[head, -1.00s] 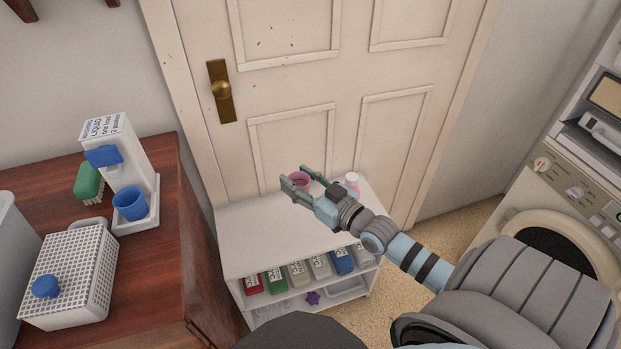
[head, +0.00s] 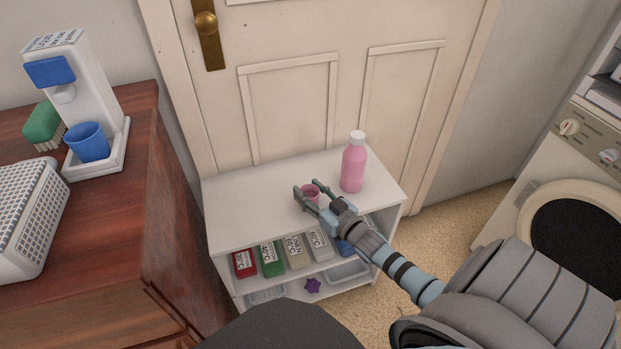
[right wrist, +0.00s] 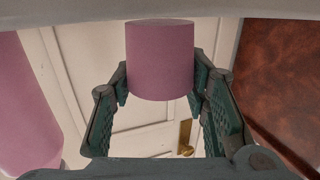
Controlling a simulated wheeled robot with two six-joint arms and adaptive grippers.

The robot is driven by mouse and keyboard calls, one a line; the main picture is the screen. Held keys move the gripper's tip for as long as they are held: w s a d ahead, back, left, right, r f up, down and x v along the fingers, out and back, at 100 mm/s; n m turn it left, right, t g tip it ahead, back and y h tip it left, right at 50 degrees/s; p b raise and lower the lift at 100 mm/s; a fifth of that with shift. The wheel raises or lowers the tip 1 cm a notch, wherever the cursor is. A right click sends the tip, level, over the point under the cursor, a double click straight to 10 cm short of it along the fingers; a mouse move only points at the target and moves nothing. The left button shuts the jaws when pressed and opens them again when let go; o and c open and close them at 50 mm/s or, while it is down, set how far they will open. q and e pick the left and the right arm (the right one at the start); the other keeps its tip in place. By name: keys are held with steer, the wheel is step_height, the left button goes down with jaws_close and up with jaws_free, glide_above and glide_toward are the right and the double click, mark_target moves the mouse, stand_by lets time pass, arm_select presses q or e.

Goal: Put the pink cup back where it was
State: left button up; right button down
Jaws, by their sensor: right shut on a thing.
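The pink cup (head: 311,192) is between the fingers of my right gripper (head: 308,195), which is shut on it. In the head view they are over the middle of the white shelf unit's top (head: 245,210), left of the pink bottle (head: 353,167). In the right wrist view, which looks upside down, the cup (right wrist: 160,62) sits between both green fingers (right wrist: 160,85). Its base end is close to the white surface; I cannot tell if it touches. My left gripper is not in view.
The pink bottle with a white cap stands on the shelf top, right of the cup. Labelled boxes (head: 296,250) fill the shelf below. The wooden dresser (head: 150,230) at left carries a dispenser (head: 85,85) and a blue cup (head: 87,142). The shelf top's left part is clear.

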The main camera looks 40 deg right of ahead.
steer(key=shift+f, duration=0.4)
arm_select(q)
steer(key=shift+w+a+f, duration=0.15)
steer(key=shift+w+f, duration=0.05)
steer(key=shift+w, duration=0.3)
arm_select(e)
steer(key=c, duration=0.9)
jaws_free()
